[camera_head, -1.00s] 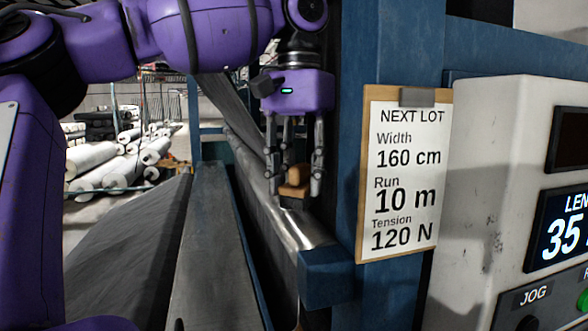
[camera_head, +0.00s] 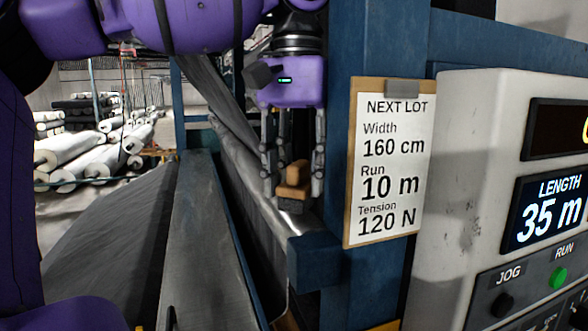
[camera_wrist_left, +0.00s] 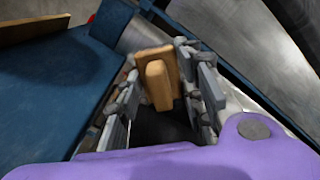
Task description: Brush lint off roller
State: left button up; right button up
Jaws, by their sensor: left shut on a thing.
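A small brush with a tan wooden handle and a dark grey underside (camera_head: 292,190) is between the fingers of my left gripper (camera_head: 291,186), which is shut on it. In the left wrist view the tan brush (camera_wrist_left: 158,82) also shows between the two fingers. A shiny metal roller (camera_head: 262,208) runs away from the blue frame post, below and beside the brush. The brush is over the roller near its close end. I cannot tell whether its underside touches the roller. No lint can be made out. My right gripper is out of view.
A blue post (camera_head: 385,45) with a clipboard (camera_head: 390,165) stands just right of my left gripper. A white control panel (camera_head: 455,180) is farther right. Grey fabric (camera_head: 110,240) and a grey beam (camera_head: 200,240) lie left. White rolls (camera_head: 75,165) are stacked behind.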

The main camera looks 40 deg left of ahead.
pick_arm(q)
jog(key=shift+r, duration=0.1)
notch_tip(320, 180, up, 3)
jog(key=shift+r, duration=0.15)
notch_tip(320, 180, up, 2)
jog(key=shift+r, duration=0.35)
notch_tip(320, 180, up, 2)
jog(key=shift+r, duration=0.5)
dwell(0.6)
